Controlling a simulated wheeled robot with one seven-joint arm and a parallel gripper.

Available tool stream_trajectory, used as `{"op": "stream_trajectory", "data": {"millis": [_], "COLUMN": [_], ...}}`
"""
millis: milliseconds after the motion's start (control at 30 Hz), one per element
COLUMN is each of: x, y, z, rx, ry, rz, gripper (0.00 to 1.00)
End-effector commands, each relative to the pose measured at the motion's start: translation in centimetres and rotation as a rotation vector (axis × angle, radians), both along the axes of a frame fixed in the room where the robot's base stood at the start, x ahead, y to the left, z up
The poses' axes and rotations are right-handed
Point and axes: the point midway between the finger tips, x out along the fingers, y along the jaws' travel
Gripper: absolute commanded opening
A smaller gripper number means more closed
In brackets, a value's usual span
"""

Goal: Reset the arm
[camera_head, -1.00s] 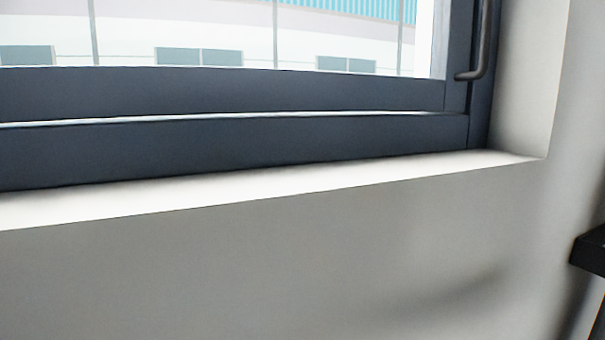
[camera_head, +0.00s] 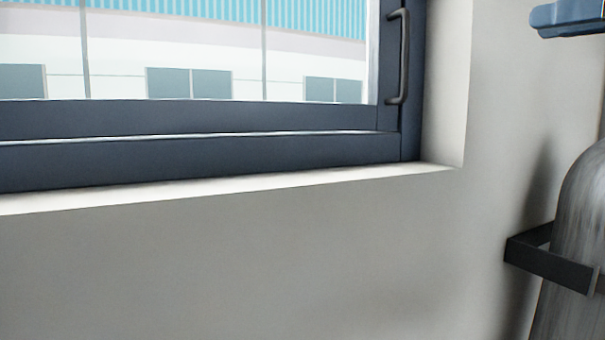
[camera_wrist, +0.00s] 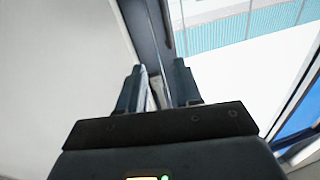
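My gripper (camera_wrist: 158,66) shows in the wrist view, with two dark fingers standing apart. I see no object held between them, only a narrow pale gap. Beyond the fingers are a dark window frame and bright glass. My arm and gripper do not show in the head view.
In the head view, a dark blue window frame (camera_head: 250,157) with a handle (camera_head: 398,58) sits above a white sill (camera_head: 250,184). At right, a grey cylinder (camera_head: 580,215) stands by a black bracket (camera_head: 550,265). A blue object (camera_head: 570,17) is above it. The wall below the sill is bare.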

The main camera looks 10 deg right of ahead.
Motion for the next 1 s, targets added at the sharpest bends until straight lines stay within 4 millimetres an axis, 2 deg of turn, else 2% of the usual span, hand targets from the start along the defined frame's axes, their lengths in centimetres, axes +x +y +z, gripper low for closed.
{"op": "stream_trajectory", "data": {"millis": [267,467,600,767,1000], "x": [1.8,3.5,4.7,5.3,4.1], "y": [-0.2,-0.1,0.2,1.1,3.2], "z": [-3.7,-8.3,-13.6,-20.3,-30.4], "rx": [0.091,0.187,0.279,0.371,0.459], "ry": [0.001,0.005,0.017,0.037,0.079], "rz": [-0.021,-0.054,-0.099,-0.169,-0.283], "gripper": [0.34,0.34,0.34,0.34,0.34]}}
